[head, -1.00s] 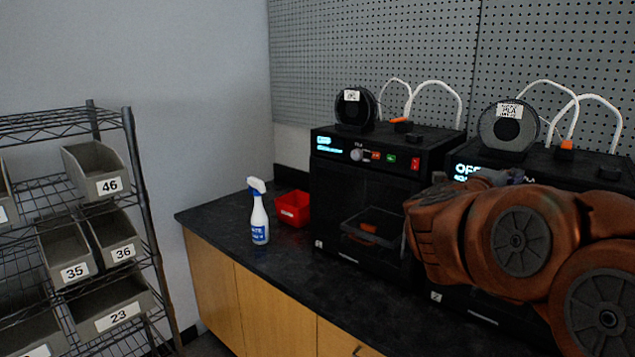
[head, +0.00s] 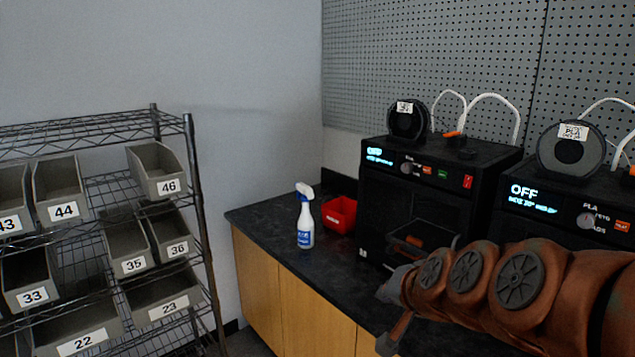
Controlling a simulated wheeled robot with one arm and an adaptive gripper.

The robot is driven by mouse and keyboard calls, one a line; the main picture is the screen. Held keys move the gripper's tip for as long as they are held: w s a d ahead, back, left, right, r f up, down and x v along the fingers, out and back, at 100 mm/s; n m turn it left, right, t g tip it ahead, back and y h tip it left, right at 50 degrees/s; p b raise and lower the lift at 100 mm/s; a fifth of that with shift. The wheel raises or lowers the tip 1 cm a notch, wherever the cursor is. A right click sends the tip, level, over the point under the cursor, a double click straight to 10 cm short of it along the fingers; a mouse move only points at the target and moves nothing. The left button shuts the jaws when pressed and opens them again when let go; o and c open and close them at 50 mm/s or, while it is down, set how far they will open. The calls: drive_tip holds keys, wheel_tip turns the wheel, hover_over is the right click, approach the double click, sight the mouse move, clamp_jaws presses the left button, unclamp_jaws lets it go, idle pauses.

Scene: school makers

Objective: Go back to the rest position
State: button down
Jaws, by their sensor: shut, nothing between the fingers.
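My brown arm reaches in from the right edge of the head view, in front of the printers. My gripper (head: 394,288) is at its left end, over the counter's front edge, seen partly and from the side. It is shut, and I see nothing held in it. It is apart from the spray bottle (head: 305,222), which stands upright on the counter to its left. The arm hides the lower part of the right printer (head: 545,228).
The left printer (head: 375,215) stands on the dark counter (head: 265,228), its front opening showing an orange piece (head: 414,241). A red bin (head: 340,213) is beside the bottle. A wire shelf (head: 195,190) with numbered grey bins is at left. Floor space between shelf and cabinet is narrow.

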drive_tip(key=s+d+f+n+g+h, duration=0.1)
drive_tip(key=s+d+f+n+g, duration=0.1)
drive_tip(key=s, duration=0.7)
drive_tip(key=s+d+f+n+g+h+p, duration=0.1)
drive_tip(key=s+f+g, duration=0.3)
drive_tip(key=s, duration=0.6)
drive_tip(key=s+d+f+n+g, duration=0.2)
drive_tip(key=s+f+g, duration=0.2)
drive_tip(key=s, duration=0.6)
drive_tip(key=shift+s+d+n+g+h+p, duration=0.2)
drive_tip(key=shift+d+n+g+h+p, duration=0.15)
drive_tip(key=shift+g, duration=0.25)
drive_tip(key=shift+d, duration=0.15)
